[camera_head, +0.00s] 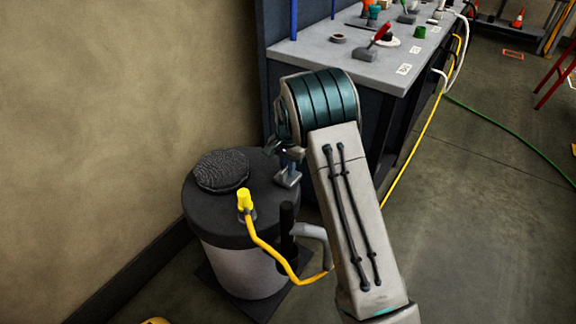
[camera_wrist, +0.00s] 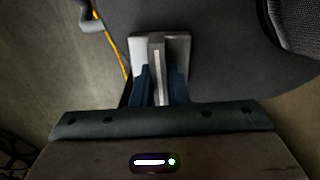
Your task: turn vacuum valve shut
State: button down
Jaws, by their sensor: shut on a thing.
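The vacuum valve (camera_head: 288,179) is a small grey block with a raised handle on the dark lid of a drum, at the lid's right side. In the wrist view the grey valve handle (camera_wrist: 156,58) stands between my two blue fingers, above a pale square base. My gripper (camera_wrist: 160,88) is shut on this handle. In the head view my gripper (camera_head: 290,156) reaches down to the valve, and my arm hides part of the area behind and right of it. The handle's exact turn angle is hard to tell.
The drum (camera_head: 235,262) stands by a beige wall. Its lid bears a dark round pad (camera_head: 222,171) and a yellow fitting (camera_head: 244,199) with a yellow hose. A black cylinder (camera_head: 287,222) stands close by. A workbench (camera_head: 345,62) with tools lies behind; floor at right is mostly clear.

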jog(key=shift+m, duration=0.5)
jog(key=c, duration=1.4)
grip_release()
jog(key=shift+c, duration=0.2)
notch_tip(320, 180, up, 14)
jog(key=p, duration=0.1)
jog(key=shift+f, duration=0.1)
